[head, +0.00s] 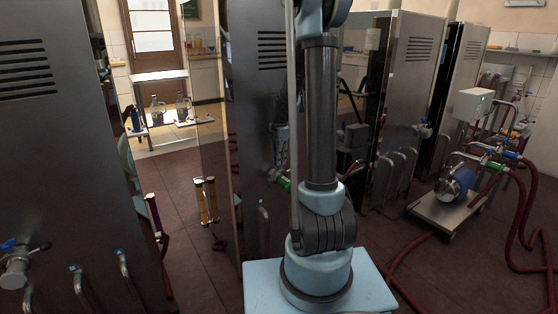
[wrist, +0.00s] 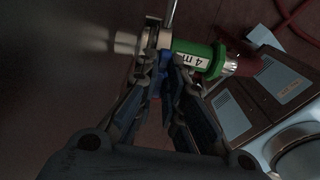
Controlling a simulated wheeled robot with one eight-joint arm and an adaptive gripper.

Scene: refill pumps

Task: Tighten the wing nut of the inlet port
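The wing nut itself is not clearly seen.
A dark red hose (wrist: 238,52) leads from the green fitting. Steel cabinets (head: 405,90) stand close around my arm. On the right are a pump cart (head: 447,209) and red hoses (head: 527,225) on the floor. Floor is open at the left (head: 190,170), near two yellow-brown cylinders (head: 207,203).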

